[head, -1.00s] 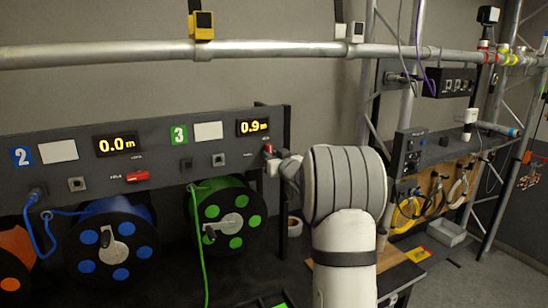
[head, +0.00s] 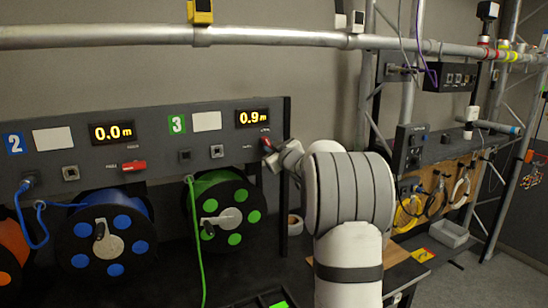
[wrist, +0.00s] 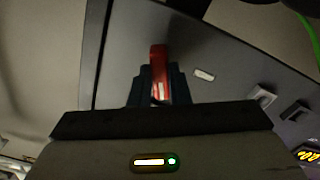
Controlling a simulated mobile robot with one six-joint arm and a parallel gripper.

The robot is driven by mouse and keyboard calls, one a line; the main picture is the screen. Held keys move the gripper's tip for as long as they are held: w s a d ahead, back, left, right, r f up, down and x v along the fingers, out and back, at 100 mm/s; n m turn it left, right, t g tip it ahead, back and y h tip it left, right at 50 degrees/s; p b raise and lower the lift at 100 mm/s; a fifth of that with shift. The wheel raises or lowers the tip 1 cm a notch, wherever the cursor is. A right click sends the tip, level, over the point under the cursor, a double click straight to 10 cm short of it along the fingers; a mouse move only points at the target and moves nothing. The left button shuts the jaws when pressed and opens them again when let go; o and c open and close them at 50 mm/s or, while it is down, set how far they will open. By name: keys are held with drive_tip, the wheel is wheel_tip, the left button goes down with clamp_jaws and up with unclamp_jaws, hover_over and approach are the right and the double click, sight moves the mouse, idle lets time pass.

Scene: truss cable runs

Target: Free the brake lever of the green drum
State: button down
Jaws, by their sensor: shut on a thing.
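The green drum (head: 240,190), with green dots and a grey crank, hangs under the panel section marked 3. Its red brake lever (head: 265,141) is at the right end of the panel, below the 0.9 m display. My gripper (head: 271,147) is at that lever, partly hidden by my white arm. In the wrist view, the dark jaws (wrist: 158,92) are shut on the red lever (wrist: 159,62), whose end shows beyond them. The lever looks tilted in the head view; its exact angle is hard to tell.
The blue drum (head: 83,238) hangs to the left, with its red lever (head: 134,165) lying level on the panel. A green cable (head: 197,250) runs down in front of the green drum. A truss pipe (head: 270,37) crosses above. A tape roll (head: 294,224) lies below right.

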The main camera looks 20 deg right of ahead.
drive_tip(key=n+b, duration=0.8)
drive_tip(key=n, duration=0.4)
drive_tip(key=shift+f+n, duration=0.15)
drive_tip(key=shift+n, duration=0.25)
idle(0.3)
drive_tip(key=c, duration=1.4)
unclamp_jaws()
drive_tip(key=shift+o, duration=0.2)
drive_tip(key=shift+s, duration=0.1)
drive_tip(key=s+b, duration=0.1)
drive_tip(key=s, duration=0.6)
drive_tip(key=shift+s+b, duration=0.3)
drive_tip(key=shift+b, duration=0.05)
